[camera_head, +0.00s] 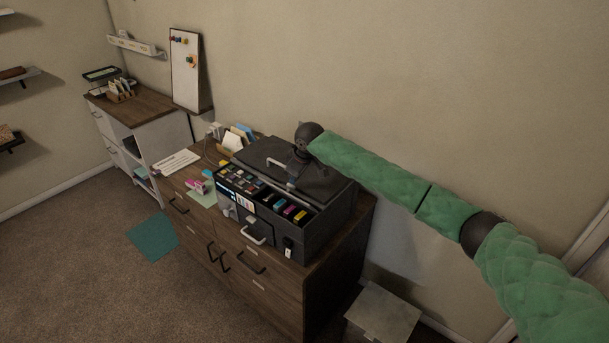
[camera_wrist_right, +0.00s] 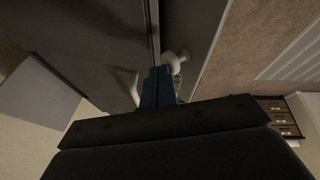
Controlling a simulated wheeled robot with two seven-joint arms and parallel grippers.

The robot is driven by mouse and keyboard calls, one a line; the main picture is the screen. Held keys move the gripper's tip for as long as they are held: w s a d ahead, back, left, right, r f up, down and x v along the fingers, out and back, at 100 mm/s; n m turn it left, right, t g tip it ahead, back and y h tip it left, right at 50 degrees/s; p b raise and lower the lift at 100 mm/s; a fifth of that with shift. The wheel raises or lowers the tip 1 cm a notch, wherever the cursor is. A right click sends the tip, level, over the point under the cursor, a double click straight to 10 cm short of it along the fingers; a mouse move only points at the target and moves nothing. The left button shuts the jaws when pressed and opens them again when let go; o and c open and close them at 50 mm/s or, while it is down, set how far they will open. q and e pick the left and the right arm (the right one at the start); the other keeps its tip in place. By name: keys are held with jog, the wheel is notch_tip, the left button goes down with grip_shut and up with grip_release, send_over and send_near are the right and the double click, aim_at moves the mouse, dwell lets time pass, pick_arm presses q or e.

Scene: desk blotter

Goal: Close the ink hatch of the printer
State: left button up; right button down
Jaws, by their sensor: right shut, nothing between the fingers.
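The dark grey printer (camera_head: 311,237) stands on the wooden cabinet. Its front bays are uncovered, with several coloured cartridges (camera_head: 289,211) showing inside. Dark lid panels (camera_head: 262,153) lie behind the bays, with a pale handle (camera_head: 275,162) on the left one; how far they are raised is hard to tell. My right gripper (camera_head: 293,183) reaches down over the lids from behind, fingers shut and empty. My left gripper is out of view.
The wooden cabinet (camera_head: 283,292) carries the printer, with upright papers (camera_head: 238,137) behind and a keyboard (camera_head: 175,162) to the left. A wall stands close behind. A whiteboard (camera_head: 187,69) stands at the back left. The carpet in front is mostly free.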

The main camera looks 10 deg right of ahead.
aim_at(284, 192)
jog(key=shift+s+a+f+t+h, duration=0.15)
jog(key=shift+s+a+t+h, duration=0.15)
jog(key=shift+a+h, duration=0.1)
jog(key=s+a+t+h, duration=0.2)
jog(key=shift+s+a+f+n+t, duration=0.15)
jog(key=shift+s+f+n+t, duration=0.15)
jog(key=shift+f+n, duration=0.1)
jog(key=shift+s+a+f+t+h, duration=0.4)
jog(key=shift+f+t+h, duration=0.1)
jog(key=shift+t+h, duration=0.15)
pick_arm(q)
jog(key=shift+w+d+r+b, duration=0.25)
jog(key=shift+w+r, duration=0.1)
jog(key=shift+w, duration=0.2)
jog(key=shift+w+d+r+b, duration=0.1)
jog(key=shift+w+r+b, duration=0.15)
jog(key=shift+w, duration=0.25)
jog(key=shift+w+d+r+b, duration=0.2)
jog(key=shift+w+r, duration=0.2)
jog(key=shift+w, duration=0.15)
pick_arm(e)
jog(key=shift+s+a+f+n+t+h, duration=0.5)
jog(key=shift+s+a+f+t+h, duration=0.4)
jog(key=shift+f, duration=0.2)
